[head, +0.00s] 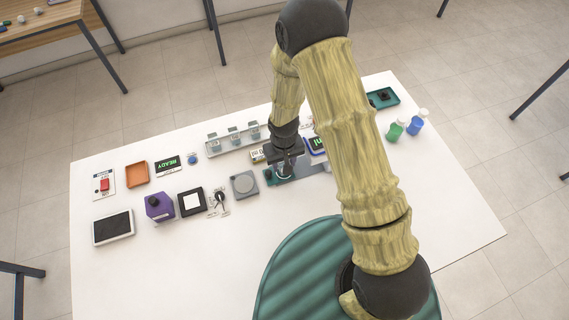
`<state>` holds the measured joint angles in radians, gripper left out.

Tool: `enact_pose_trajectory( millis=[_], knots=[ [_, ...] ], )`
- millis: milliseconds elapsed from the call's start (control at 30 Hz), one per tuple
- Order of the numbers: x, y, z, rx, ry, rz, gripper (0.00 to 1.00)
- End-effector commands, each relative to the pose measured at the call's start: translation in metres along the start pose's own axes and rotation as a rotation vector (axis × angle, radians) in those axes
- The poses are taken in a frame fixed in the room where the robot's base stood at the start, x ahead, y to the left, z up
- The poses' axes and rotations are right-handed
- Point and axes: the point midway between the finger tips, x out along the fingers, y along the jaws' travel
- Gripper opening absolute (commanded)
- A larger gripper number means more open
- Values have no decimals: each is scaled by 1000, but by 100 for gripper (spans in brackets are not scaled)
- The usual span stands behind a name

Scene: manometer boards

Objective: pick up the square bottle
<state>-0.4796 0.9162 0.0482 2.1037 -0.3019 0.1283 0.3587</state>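My gripper (284,172) points down over the middle of the table, above or at a dark teal stand, apart from all three bottles. Its fingers are too small and dark to show whether they are open or hold anything.
The white table (130,275) holds an orange tray (137,174), a tablet (113,228), a black-framed white square (192,202), a grey square plate (244,184), a rack of clear cups (234,137) and a green tray (383,98). My arm hides part of the table. The left front is bare.

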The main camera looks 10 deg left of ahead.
Motion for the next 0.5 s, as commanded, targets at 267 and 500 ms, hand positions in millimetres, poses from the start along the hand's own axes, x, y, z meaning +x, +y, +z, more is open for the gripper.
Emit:
enact_pose_trajectory(
  millis=[267, 500],
  knots=[
    [12, 0, 0, -1, 1, 0, 42],
    [12, 0, 0, 0, 1, 0, 42]
  ],
)
